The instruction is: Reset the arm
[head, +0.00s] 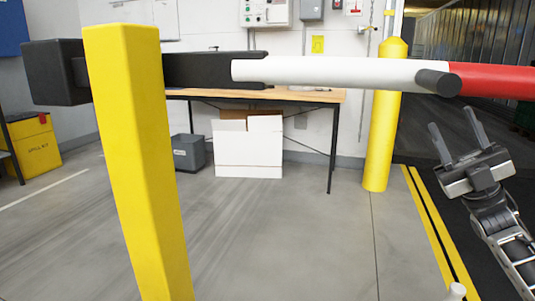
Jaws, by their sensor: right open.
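A barrier arm, white (340,71) and then red (495,81) toward the right, lies level across the upper part of the head view. Its left end runs into a dark holder (215,70), partly hidden behind a yellow square post (135,160). A short black cylinder (438,82) sticks out from the arm near where white meets red. My right gripper (456,128) is at the right, below the red part and apart from it. Its two fingers point up and are spread, with nothing between them. My left gripper is not in view.
A yellow round bollard (382,125) stands behind the arm. A wooden-topped table (320,96) stands against the wall, with a white carton (248,155) and a grey bin (189,153) below. A yellow box (32,142) is at far left. The middle floor is clear.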

